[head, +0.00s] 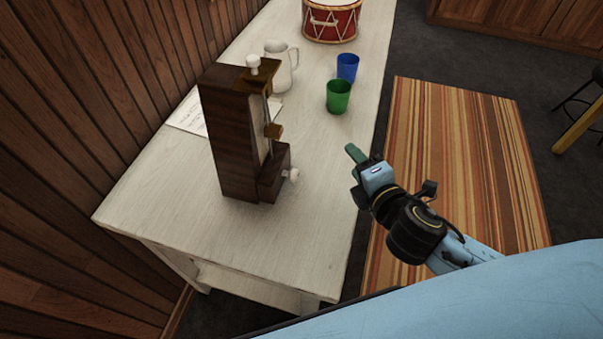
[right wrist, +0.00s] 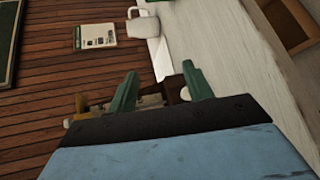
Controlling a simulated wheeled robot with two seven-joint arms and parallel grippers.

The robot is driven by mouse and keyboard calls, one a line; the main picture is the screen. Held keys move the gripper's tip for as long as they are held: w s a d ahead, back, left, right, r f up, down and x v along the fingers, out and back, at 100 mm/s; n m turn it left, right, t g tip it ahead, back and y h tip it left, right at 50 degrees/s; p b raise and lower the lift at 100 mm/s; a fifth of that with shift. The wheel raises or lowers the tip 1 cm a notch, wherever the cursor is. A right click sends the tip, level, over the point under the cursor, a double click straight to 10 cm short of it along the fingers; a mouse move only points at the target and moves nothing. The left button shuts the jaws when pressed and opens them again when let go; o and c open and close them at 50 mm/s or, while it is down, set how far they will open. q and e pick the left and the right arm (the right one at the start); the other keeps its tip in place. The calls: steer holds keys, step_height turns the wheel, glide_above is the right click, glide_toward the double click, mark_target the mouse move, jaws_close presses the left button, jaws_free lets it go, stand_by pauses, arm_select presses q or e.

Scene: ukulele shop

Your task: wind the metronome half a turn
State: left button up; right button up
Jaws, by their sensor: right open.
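The metronome (head: 234,140) is a tall dark-brown wooden case standing upright on the white table. A white winding key (head: 292,175) sticks out low on its right side. A white knob (head: 253,64) is at its top, and a brass weight (head: 273,130) sits on its rod. My right gripper (head: 355,154) is right of the metronome, apart from the key, near the table's right edge. In the right wrist view its green fingers (right wrist: 160,82) are spread with nothing gripped; part of the metronome (right wrist: 173,90) shows beyond them, partly hidden. My left gripper is out of view.
Behind the metronome are a white jug (head: 281,65) and a paper sheet (head: 187,115). A green cup (head: 338,97), a blue cup (head: 347,67) and a red drum (head: 331,20) stand farther back. The table (head: 205,225) is clear in front; a wooden wall (head: 75,100) borders its left.

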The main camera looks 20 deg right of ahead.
steer(key=w+a+r+n+t+y, duration=0.15)
steer(key=n+y, duration=0.35)
steer(key=n, duration=0.5)
steer(key=n+g+y, duration=0.4)
steer(key=n+g, duration=0.2)
steer(key=n, duration=1)
glide_toward(297, 176)
steer(key=w+p, duration=0.1)
steer(key=p, duration=0.1)
steer(key=shift+a+p, duration=0.3)
steer(key=shift+p, duration=0.1)
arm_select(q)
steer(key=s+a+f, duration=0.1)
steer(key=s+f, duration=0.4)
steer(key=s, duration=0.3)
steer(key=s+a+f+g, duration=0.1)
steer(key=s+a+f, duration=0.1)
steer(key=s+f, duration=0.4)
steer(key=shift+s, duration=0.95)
arm_select(e)
steer(key=x, duration=0.7)
steer(key=shift+w+a+f, duration=0.1)
steer(key=shift+a+f, duration=0.15)
steer(key=shift+f, duration=0.15)
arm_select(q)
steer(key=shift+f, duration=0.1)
arm_select(e)
steer(key=c, duration=1)
